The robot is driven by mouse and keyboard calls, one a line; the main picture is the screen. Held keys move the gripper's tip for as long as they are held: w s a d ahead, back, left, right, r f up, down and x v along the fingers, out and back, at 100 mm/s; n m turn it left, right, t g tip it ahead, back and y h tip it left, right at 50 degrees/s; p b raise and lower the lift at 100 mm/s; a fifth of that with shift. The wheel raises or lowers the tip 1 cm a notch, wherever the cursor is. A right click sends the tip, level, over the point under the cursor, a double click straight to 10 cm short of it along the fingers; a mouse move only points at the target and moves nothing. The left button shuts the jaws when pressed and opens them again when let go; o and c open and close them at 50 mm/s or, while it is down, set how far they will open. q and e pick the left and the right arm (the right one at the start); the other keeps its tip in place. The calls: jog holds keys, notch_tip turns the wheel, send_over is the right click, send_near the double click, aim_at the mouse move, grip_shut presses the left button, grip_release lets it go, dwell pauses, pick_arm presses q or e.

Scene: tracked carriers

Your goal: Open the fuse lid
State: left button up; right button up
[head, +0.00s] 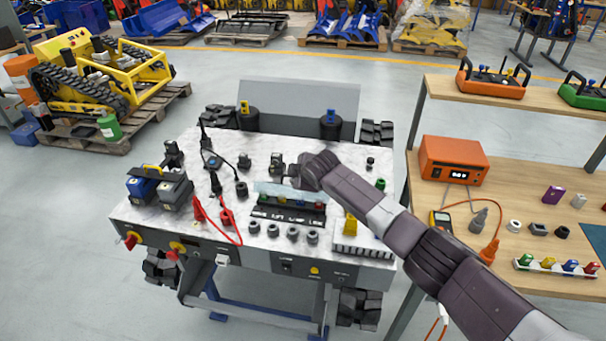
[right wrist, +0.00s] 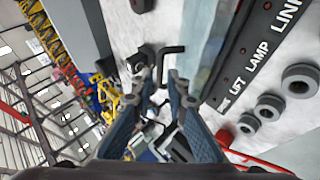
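The fuse box (head: 290,214) is a black block on the marbled bench top, with labels along its front and small coloured fuses. Its clear bluish lid (head: 275,188) lies along the back part of the box; its exact angle is hard to tell. In the right wrist view the lid (right wrist: 207,45) shows as a pale see-through strip beside the labels. My right gripper (head: 286,178) is just behind the lid. In the wrist view its fingers (right wrist: 161,82) are apart, with a thin black bent handle (right wrist: 172,49) showing between and beyond the tips. My left gripper is not seen.
Several grey round sockets (head: 273,230) sit in front of the fuse box. A red cable (head: 221,220) and a blue-and-grey battery pair (head: 160,188) are to the left. A yellow part (head: 350,225) is to the right. A wooden side table (head: 520,200) stands right of the bench.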

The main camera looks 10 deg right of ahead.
jog(key=v, duration=0.9)
jog(key=shift+s, duration=0.1)
jog(key=shift+c, duration=0.5)
